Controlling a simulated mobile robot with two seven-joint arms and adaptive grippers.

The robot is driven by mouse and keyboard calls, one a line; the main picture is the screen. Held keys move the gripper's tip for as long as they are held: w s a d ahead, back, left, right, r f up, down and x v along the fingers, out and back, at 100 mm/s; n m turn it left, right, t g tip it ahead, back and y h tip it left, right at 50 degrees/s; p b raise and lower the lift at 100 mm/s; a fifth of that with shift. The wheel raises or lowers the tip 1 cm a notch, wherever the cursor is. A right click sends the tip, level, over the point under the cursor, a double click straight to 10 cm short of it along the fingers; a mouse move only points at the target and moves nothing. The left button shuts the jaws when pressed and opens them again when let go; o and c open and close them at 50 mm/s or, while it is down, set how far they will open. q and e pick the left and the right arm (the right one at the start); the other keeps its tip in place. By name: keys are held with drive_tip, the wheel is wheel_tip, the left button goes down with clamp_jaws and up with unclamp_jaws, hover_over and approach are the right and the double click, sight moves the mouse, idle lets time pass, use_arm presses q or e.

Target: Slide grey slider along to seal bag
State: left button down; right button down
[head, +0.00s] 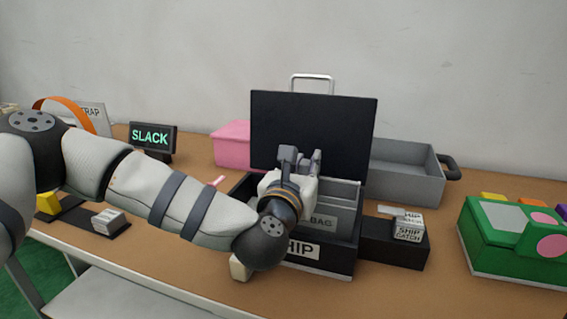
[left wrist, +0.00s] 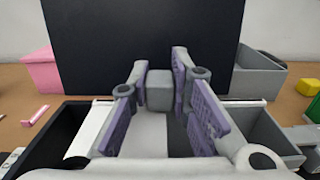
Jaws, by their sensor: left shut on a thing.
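The bag (head: 320,221), a grey panel lettered "BAG", stands inside an open black box (head: 345,257) with a "SHIP" label. My left gripper (head: 300,159) is over the box's middle, in front of its raised black lid. In the left wrist view the grey slider (left wrist: 159,91) is a small block between the purple-padded fingers of my left gripper (left wrist: 160,78), which is shut on it. A pale strip shows below the slider. In the head view my gripper and forearm hide the slider and the left part of the bag. My right gripper is out of view.
The black lid (head: 312,128) with a metal handle stands up behind. A "SHIP CATCH" block (head: 408,230) is to the right, then a green box (head: 510,235). A grey tray (head: 405,180) and pink box (head: 231,145) are behind. A "SLACK" display (head: 151,137) stands left.

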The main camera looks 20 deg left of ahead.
use_arm(q)
drive_tip(key=d, duration=0.8)
drive_tip(key=shift+s+d+b, duration=0.2)
drive_tip(key=shift+b, duration=0.1)
drive_tip(key=shift+f, duration=0.1)
drive_tip(key=c, duration=1.4)
unclamp_jaws()
drive_tip(key=shift+d, duration=0.1)
drive_tip(key=shift+c, duration=0.2)
drive_tip(key=s, duration=1.2)
drive_tip(key=shift+a, duration=0.25)
